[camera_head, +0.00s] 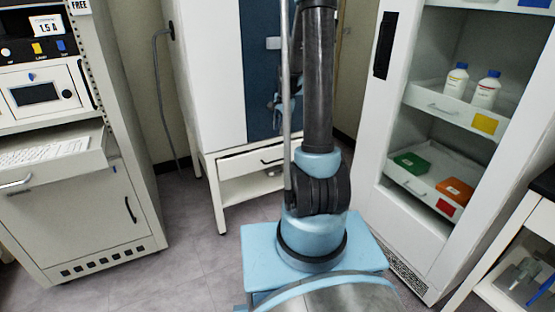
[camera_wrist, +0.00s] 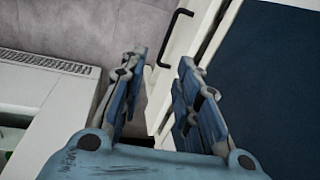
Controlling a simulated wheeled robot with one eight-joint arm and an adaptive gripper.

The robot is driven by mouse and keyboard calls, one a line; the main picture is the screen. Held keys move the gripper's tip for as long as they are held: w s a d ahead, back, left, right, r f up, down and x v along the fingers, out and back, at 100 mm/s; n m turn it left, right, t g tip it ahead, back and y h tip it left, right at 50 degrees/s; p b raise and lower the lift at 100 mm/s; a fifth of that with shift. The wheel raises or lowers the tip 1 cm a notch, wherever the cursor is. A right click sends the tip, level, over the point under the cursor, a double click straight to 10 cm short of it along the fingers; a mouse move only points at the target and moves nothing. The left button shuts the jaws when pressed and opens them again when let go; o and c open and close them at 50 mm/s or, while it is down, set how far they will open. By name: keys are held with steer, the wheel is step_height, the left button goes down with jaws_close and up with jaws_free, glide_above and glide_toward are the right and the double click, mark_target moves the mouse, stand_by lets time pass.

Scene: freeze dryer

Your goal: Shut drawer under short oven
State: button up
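A white cabinet with a dark blue door (camera_head: 262,70), which I take for the short oven, stands on a white frame in the middle of the head view. Under it is a white drawer (camera_head: 243,164) with a black bar handle (camera_head: 271,161); my arm covers its right part. How far out the drawer stands is hard to tell. In the wrist view my gripper (camera_wrist: 160,58) is open and empty, its two blue fingers apart. The black handle (camera_wrist: 178,28) lies beyond the fingertips, apparently not touched. My gripper is not clear in the head view.
A white instrument (camera_head: 80,215) with a pulled-out tray (camera_head: 55,172) stands at left. An open white shelf cabinet (camera_head: 405,155) with bottles and coloured boxes stands at right. A table (camera_head: 500,245) edges in at lower right. Grey floor (camera_head: 185,245) is free at left of centre.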

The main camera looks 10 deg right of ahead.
steer(key=w+f+m, duration=0.1)
steer(key=w+f, duration=0.2)
glide_toward(278, 156)
steer(key=s+f, duration=0.1)
steer(key=f, duration=0.1)
steer(key=s+a+f, duration=0.1)
steer(key=f, duration=0.4)
steer(key=shift+s+a, duration=0.25)
steer(key=shift+s, duration=0.15)
stand_by(0.3)
jaws_close()
